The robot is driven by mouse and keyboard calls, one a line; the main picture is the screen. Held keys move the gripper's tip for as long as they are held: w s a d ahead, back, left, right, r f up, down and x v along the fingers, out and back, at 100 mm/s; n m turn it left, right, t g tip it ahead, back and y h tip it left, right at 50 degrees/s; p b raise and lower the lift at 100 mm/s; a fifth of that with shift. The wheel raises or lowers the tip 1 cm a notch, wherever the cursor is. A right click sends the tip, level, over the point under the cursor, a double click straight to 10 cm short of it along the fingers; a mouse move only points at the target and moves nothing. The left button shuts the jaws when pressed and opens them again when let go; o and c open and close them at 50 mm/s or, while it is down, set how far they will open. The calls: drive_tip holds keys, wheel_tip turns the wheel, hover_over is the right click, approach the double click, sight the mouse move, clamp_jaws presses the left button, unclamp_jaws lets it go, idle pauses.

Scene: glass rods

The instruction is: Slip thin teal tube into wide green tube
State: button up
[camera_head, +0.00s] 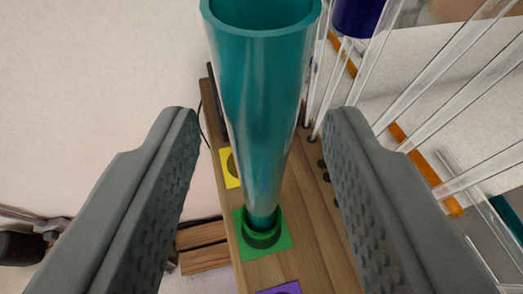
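The teal tube (262,120) stands upright in the camera_head view, its open rim near the top of the picture. Its lower end meets a short dark-green ring (262,238) on a green square (283,241). The lower end appears to be inside the ring, but how deep it sits is hidden. I take the ring to be the wide green tube, though I cannot tell its full height. My gripper (265,115) is open, one grey finger on each side of the teal tube, with visible gaps to both.
A wooden rack (318,228) carries yellow (229,168) and purple (281,288) squares and dark holes. Several clear rods (440,75) stand close on the right, with a dark-blue piece (357,15) at the top. The pale area on the left is mostly free.

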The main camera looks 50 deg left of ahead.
idle(0.3)
drive_tip(key=v, duration=1.7)
drive_tip(key=shift+s+d+r, duration=0.1)
drive_tip(key=shift+s+d, duration=0.05)
drive_tip(key=shift+s, duration=0.05)
idle(0.3)
